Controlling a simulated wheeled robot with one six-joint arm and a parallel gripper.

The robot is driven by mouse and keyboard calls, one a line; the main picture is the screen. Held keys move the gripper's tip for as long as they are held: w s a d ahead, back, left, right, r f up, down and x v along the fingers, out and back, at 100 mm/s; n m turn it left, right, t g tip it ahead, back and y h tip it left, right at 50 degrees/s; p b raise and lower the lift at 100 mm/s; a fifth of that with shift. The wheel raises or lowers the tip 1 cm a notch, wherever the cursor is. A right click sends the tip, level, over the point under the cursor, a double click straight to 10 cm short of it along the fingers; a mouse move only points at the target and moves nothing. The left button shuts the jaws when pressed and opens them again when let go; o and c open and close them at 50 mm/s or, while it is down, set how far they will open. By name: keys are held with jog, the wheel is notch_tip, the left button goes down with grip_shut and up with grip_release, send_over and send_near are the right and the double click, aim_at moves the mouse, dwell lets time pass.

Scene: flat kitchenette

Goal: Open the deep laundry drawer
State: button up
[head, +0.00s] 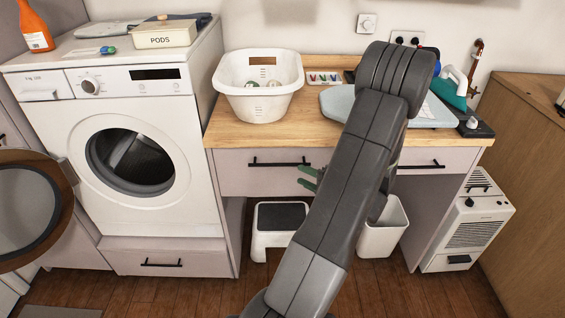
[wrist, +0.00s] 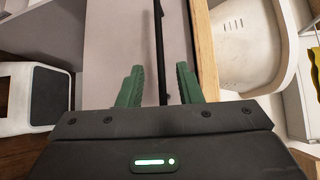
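A wide pale drawer (head: 240,180) with a black bar handle (head: 279,163) sits under the left part of the wooden counter and is shut. No label shows which drawer is the deep laundry one. My gripper (head: 301,177) is at the right end of this handle, its green fingers pointing left. In the wrist view the handle (wrist: 159,45) runs upright in the picture between the two open fingers of my gripper (wrist: 159,80). The fingers are apart from the bar on both sides. My arm hides the drawer's right part in the head view.
Another shut drawer (head: 428,157) is at the right, and one (head: 165,257) is under the washing machine (head: 180,205). A step stool (head: 267,246) and a white bin (head: 383,237) stand below the counter. A white basket (head: 250,104) sits on the counter (head: 232,137).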

aim_at(282, 165)
jog(key=p+x, duration=0.1)
jog(key=x, duration=0.9)
jog(key=shift+w+a+f, duration=0.1)
jog(key=shift+w+a, duration=0.1)
jog(key=shift+w, duration=0.1)
grip_shut()
